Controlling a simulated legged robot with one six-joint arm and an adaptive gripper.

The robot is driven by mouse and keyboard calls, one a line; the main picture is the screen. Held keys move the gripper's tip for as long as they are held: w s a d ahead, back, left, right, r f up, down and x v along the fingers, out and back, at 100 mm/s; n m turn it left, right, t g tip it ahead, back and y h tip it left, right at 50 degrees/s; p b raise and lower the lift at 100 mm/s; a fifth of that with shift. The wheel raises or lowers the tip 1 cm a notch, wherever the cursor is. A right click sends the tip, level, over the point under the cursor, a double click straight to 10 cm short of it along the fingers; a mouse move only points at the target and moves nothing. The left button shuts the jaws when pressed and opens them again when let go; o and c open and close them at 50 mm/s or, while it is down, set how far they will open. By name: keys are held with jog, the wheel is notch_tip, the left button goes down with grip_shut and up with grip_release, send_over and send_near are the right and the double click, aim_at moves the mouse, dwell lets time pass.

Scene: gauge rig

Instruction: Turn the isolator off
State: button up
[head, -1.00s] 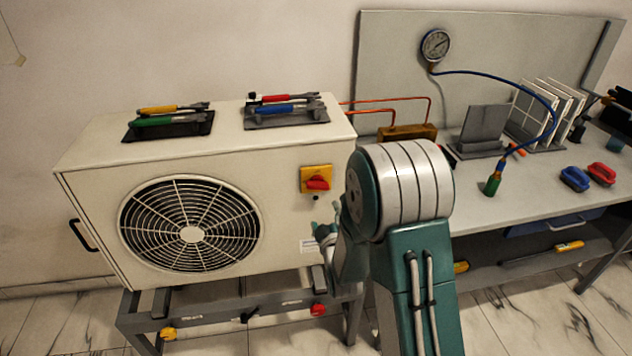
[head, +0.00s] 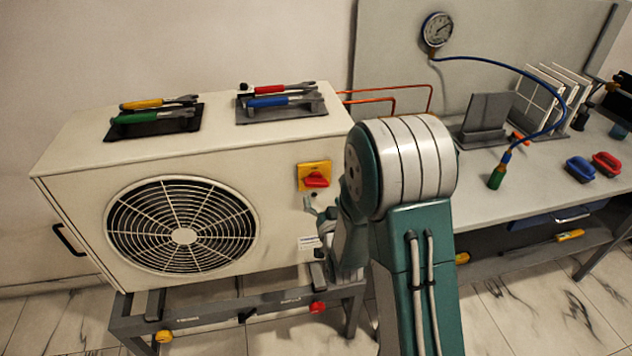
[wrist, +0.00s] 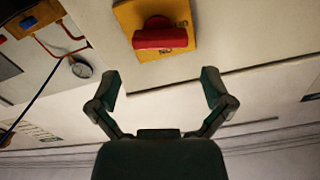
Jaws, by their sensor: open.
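The isolator is a yellow plate (head: 314,170) with a red handle (head: 317,180) on the front face of the cream fan unit, near its right edge. In the head view the handle lies about level. In the wrist view the red handle (wrist: 160,38) on its yellow plate (wrist: 178,14) is at the top, beyond my fingertips. My gripper (wrist: 160,85) is open and empty, with the handle apart from both fingers. In the head view my gripper (head: 316,207) is just below the isolator, partly hidden by my own arm.
The cream unit (head: 80,190) has a round fan grille (head: 182,236). Tool holders with pliers-like tools (head: 282,101) stand on its top. Copper pipes (head: 380,98) run behind.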

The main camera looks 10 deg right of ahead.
aim_at(317, 185)
jog(key=w, duration=0.6)
jog(key=shift+w, duration=0.4)
jog(key=shift+c, duration=0.3)
jog(key=c, duration=0.7)
